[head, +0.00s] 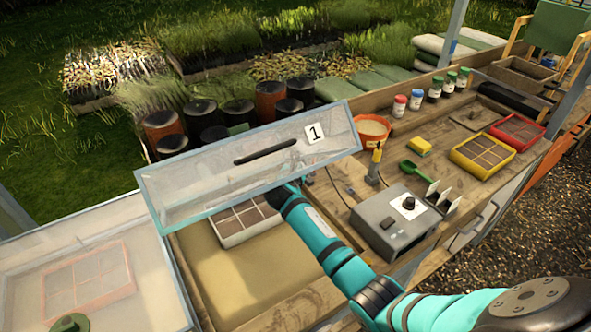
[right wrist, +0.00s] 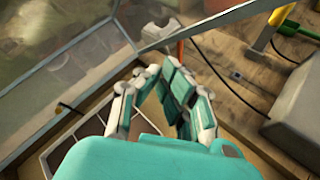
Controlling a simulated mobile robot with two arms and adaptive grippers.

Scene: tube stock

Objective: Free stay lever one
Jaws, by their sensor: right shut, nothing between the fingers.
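The clear framed lid marked 1 (head: 237,172) stands raised and tilted over a bed in the bench, with a black handle across it. My right gripper (head: 283,190) is at the lower edge of this lid, partly hidden by it. In the right wrist view its fingers (right wrist: 160,85) are shut and empty, close to the lid's frame (right wrist: 215,25). A small orange-red upright piece (right wrist: 180,50) shows just beyond the fingertips; I cannot tell for sure whether it is the stay lever. My left gripper is not in view.
A pale seed tray (head: 243,222) lies under the raised lid. A second clear lid (head: 150,270) is at the left over a pinkish tray. A grey box with a knob (head: 392,225), a yellow-handled tool (head: 377,155) and a green scoop (head: 414,171) stand to the right.

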